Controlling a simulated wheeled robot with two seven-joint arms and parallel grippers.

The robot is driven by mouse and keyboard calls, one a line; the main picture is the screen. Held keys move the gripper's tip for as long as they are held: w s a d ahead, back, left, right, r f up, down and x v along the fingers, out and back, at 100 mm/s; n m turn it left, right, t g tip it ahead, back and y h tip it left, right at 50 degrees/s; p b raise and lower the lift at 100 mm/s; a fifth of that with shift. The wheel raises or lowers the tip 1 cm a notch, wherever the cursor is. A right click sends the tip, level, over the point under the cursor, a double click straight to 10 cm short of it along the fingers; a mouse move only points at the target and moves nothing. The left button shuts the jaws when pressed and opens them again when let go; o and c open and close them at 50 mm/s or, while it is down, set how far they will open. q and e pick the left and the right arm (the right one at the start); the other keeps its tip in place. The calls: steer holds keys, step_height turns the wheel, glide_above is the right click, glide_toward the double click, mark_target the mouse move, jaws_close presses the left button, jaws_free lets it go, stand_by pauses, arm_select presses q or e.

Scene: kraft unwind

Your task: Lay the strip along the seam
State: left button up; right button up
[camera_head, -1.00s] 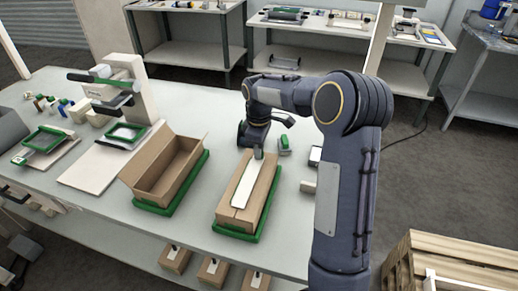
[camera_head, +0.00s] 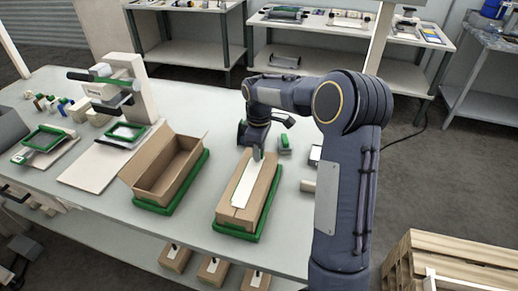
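A closed cardboard box (camera_head: 264,200) sits in a green tray (camera_head: 238,235) at the middle of the table. A white strip (camera_head: 244,186) lies lengthwise along its top, over the line where the flaps meet. A bit of the seam shows at the near end. My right gripper (camera_head: 257,155) points down at the strip's far end, with its narrow fingers together there. The strip's far tip is hidden by the fingers.
An open, empty cardboard box (camera_head: 168,172) stands in another green tray to the left. A small green-and-grey block (camera_head: 284,144) lies right of the gripper. A beige press-like device (camera_head: 122,84) stands at the back left. A wooden pallet stack (camera_head: 440,262) is at lower right.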

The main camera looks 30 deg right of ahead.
steer(key=shift+o, duration=0.8)
step_height(320, 180, up, 7)
steer(key=shift+r, duration=0.4)
steer(key=shift+s+a+r, duration=0.1)
steer(key=shift+s+r, duration=0.1)
steer(key=s+a+m+t+y, duration=0.1)
steer(key=s+a+m+t, duration=0.1)
steer(key=s, duration=0.7)
steer(key=s+a+f+m+t+y, duration=0.1)
steer(key=s+a+m, duration=0.3)
steer(key=s+a, duration=0.3)
steer(key=s+a+m+t+y, duration=0.1)
steer(key=s+a+m, duration=0.3)
steer(key=s, duration=0.7)
steer(key=shift+s+a+f+t+y, duration=0.2)
steer(key=shift+s+a+t+y, duration=0.2)
steer(key=shift+a+t, duration=0.3)
